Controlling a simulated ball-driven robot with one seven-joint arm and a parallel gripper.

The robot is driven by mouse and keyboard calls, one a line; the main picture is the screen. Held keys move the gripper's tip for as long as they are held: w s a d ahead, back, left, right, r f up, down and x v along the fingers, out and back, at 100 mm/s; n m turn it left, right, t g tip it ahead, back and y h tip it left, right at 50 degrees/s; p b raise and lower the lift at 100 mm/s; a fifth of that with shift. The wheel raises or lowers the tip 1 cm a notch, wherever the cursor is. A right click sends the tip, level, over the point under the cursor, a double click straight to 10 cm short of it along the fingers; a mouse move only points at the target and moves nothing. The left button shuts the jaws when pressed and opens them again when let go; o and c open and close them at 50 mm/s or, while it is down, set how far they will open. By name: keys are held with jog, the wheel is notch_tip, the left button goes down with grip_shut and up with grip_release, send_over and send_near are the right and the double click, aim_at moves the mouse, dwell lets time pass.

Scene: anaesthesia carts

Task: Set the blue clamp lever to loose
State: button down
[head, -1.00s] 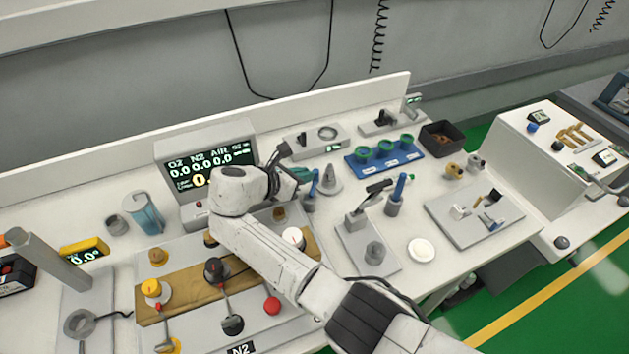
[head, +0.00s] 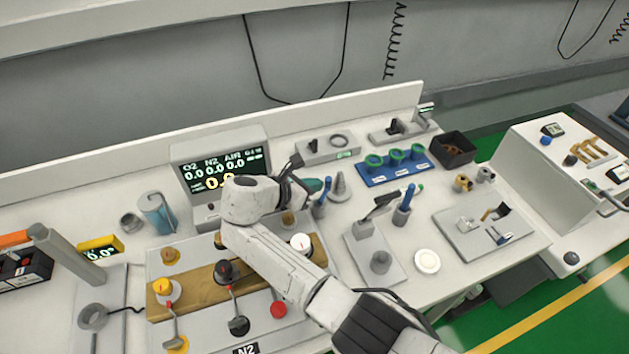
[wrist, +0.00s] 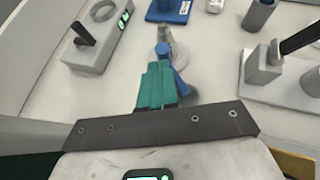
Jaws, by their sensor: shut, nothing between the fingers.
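My gripper (head: 318,185) has teal fingers, also seen in the wrist view (wrist: 157,86); they are shut and empty. A blue upright handle (head: 320,201) stands right beside the fingertips. In the wrist view a blue piece (wrist: 180,84) shows at the right of the fingers, partly hidden by them; I cannot tell whether they touch. Another blue handle (head: 408,194) stands in a grey cup (head: 401,216) farther right. A small blue-ended part (head: 502,238) lies on the right grey plate. I cannot tell which of these is the clamp lever, nor its setting.
A grey cone (head: 339,187) stands just beyond the fingers. A black-handled lever on a grey block (head: 362,228) is to the right. A display box (head: 216,165) stands behind my arm, and a panel with knobs (head: 195,290) lies below it. A blue tray (head: 394,166) is behind.

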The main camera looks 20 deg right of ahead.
jog(key=b+v, duration=0.1)
jog(key=v, duration=0.9)
jog(key=shift+s+a+r, duration=0.15)
jog(key=shift+a+r, duration=0.05)
jog(key=shift+a, duration=0.1)
